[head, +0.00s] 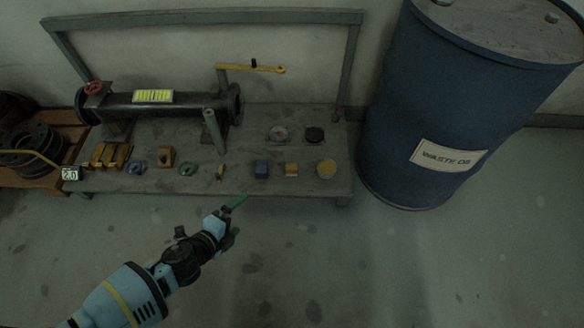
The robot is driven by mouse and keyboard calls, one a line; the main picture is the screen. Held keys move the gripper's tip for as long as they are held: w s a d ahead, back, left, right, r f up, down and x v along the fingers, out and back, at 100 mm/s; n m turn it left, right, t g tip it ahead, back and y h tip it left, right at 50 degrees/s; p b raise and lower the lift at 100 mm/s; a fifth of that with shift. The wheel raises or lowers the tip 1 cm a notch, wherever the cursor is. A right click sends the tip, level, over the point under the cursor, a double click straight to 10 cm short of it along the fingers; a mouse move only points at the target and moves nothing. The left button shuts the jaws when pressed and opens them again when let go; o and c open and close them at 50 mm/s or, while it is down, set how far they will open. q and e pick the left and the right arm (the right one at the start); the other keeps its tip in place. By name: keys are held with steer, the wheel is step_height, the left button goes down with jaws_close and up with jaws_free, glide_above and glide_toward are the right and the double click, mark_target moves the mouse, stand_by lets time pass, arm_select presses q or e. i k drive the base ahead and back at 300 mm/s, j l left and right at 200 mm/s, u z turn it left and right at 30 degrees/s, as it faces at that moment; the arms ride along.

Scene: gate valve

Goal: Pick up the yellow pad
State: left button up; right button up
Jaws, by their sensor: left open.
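A small yellow block-like pad (291,169) lies on the front right part of the grey bench (215,180). A round yellow disc (326,168) lies just to its right; I cannot tell for sure which of the two is the pad. A blue block (261,168) lies just to the left of the yellow block. My left gripper (240,215) is open and empty, with green fingers, in front of the bench's edge and to the left of the yellow block. It touches nothing that I can see. My right gripper is not in view.
A dark pipe (185,104) with a yellow-handled lever (252,68) runs along the bench's back left. Two small round dishes (278,133) (314,134) sit behind the blocks. A blue waste-oil drum (450,110) stands right of the bench. The floor in front is clear.

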mark_target(291, 169)
steer(key=k+j, duration=0.75)
steer(key=k, duration=0.15)
